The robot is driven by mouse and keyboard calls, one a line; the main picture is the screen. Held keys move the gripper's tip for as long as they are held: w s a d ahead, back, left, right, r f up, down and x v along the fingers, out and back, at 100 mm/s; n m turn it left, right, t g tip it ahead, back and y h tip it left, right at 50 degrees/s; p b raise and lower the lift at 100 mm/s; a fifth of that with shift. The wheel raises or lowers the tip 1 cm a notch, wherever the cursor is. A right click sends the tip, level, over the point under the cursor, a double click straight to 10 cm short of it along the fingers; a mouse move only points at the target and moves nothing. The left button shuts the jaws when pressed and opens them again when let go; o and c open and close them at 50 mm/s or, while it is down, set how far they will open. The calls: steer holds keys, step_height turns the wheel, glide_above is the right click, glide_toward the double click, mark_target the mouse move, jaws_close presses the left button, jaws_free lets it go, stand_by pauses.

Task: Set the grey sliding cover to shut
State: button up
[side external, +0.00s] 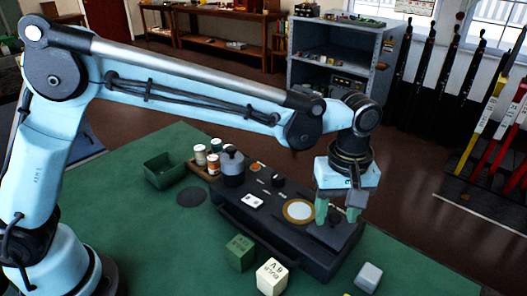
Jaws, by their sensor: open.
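A long dark console (280,233) lies on the green table. At its right end is a dark grey flat plate (326,236), which looks like the sliding cover; I cannot tell how far it is slid. My gripper (337,216) points down over this end, with its two pale green fingers apart. A small dark knob or handle shows between and behind the fingers. I cannot tell whether the fingers touch it. A brass-rimmed pale disc (299,211) is just left of my gripper, uncovered.
A green block (239,253), a cream lettered block (271,277) and a grey block (368,277) stand in front of the console.

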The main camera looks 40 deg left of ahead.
jaws_close()
stand_by(0.3)
steer(key=a, duration=0.8)
steer(key=shift+a, duration=0.2)
jaws_free()
steer(key=shift+r, duration=0.1)
step_height(320, 180, up, 12)
stand_by(0.5)
